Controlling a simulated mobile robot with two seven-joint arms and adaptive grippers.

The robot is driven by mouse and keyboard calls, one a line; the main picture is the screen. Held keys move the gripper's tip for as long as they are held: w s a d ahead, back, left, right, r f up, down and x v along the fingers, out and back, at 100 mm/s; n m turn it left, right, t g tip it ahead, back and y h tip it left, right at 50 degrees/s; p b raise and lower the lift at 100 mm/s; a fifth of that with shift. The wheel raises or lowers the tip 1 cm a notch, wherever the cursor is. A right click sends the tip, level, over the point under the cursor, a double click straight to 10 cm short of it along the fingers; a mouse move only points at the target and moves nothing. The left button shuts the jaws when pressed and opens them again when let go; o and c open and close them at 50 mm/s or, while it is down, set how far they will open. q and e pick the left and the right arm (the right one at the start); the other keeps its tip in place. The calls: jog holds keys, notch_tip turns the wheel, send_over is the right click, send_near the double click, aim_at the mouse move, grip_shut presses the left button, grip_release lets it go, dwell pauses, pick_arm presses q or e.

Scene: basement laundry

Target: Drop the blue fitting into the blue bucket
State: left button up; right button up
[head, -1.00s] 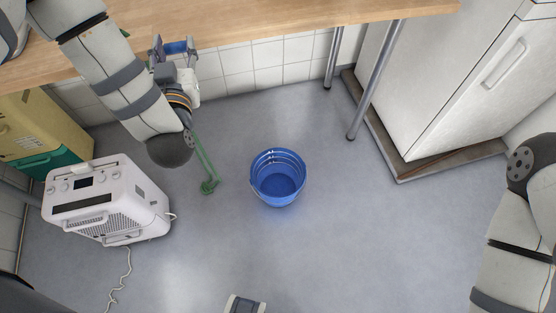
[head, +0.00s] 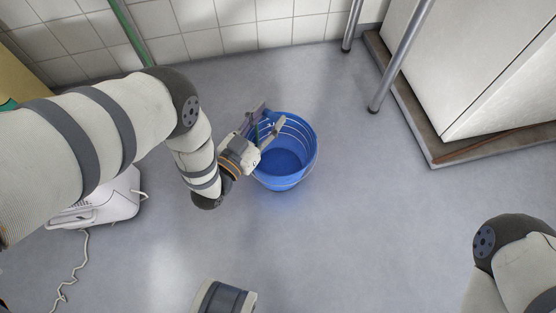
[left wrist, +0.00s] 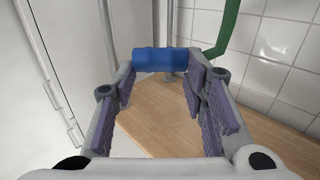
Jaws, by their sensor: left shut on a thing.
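The blue fitting (left wrist: 160,60) is a short blue cylinder held across the fingertips in the left wrist view. My left gripper (head: 266,122) is shut on it; its fingers also frame the left wrist view (left wrist: 163,85). In the head view the gripper appears over the upper left part of the blue bucket (head: 299,172), and the fitting is hard to tell from the blue behind it. The bucket stands upright on the grey floor. The gripper's height above the rim is unclear.
A white appliance (head: 118,205) with a cord stands at left, partly behind my left arm. Metal legs (head: 403,58) and a large white cabinet (head: 470,60) stand at upper right. A wooden bench top (left wrist: 165,120) shows in the left wrist view. Floor right of the bucket is clear.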

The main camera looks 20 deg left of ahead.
pick_arm(q)
notch_tip(320, 180, down, 6)
jog(key=b, duration=0.4)
jog(key=shift+r, duration=0.25)
pick_arm(e)
jog(key=s+f, duration=0.1)
jog(key=f+g, duration=0.1)
jog(key=shift+s+d+f, duration=0.1)
jog(key=shift+s+f, duration=0.25)
jog(key=shift+f, duration=0.05)
pick_arm(q)
jog(key=o, duration=1.3)
jog(key=v, duration=1.2)
